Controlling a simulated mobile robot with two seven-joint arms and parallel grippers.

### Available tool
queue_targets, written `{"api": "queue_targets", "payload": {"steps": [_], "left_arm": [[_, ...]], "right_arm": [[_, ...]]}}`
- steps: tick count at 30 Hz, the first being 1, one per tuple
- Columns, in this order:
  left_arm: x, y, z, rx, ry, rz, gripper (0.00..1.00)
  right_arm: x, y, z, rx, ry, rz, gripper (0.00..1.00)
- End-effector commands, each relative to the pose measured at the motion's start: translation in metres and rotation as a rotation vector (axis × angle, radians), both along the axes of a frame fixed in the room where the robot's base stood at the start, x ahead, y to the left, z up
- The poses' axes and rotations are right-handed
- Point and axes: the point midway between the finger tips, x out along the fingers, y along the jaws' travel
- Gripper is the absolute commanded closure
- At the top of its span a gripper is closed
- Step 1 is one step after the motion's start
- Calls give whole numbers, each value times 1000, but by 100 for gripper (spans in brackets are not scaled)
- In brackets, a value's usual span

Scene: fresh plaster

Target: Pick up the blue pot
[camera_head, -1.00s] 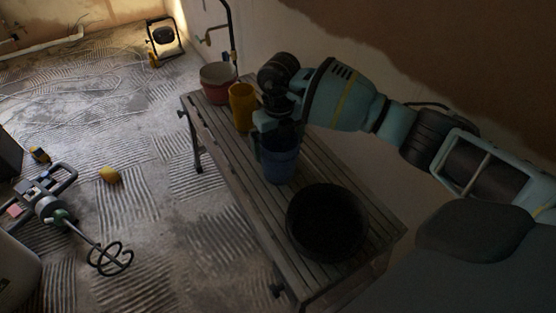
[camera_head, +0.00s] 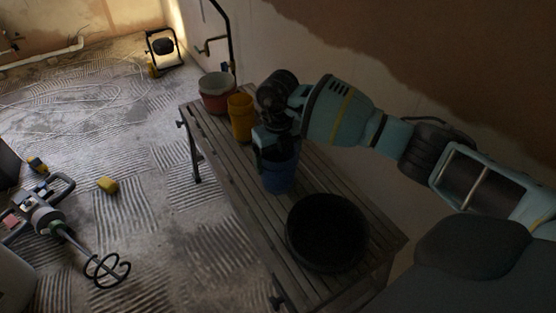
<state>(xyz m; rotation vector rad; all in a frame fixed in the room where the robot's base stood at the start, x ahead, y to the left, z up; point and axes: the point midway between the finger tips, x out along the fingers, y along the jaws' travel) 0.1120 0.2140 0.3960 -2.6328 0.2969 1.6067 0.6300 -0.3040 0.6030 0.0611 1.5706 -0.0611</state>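The blue pot (camera_head: 280,176) stands on the slatted wooden bench, between the yellow pot and the black tub. My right arm comes in from the right, and its gripper (camera_head: 274,152) is over the pot's top, pointing down. The gripper's body hides the pot's rim and most of the fingers, so I cannot tell whether the fingers are open or closed on the rim. My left gripper does not show.
The bench (camera_head: 231,170) also carries a yellow pot (camera_head: 240,118), a red bucket (camera_head: 217,92) at the far end and a black tub (camera_head: 327,232) at the near end. A mixer (camera_head: 60,225) lies on the floor at left. The wall runs close behind the bench.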

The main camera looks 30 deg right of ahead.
Motion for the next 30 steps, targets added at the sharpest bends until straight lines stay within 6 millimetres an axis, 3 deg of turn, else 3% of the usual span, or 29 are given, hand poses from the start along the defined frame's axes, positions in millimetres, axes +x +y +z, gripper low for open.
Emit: {"api": "queue_targets", "payload": {"steps": [9, 21, 30], "left_arm": [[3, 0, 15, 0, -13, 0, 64], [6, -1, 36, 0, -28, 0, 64], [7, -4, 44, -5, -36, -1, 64]], "right_arm": [[-1, 3, 39, 0, -4, 3, 36], [-43, 81, 44, 2, -2, 5, 36], [-66, 124, 47, 2, -1, 3, 36]]}}
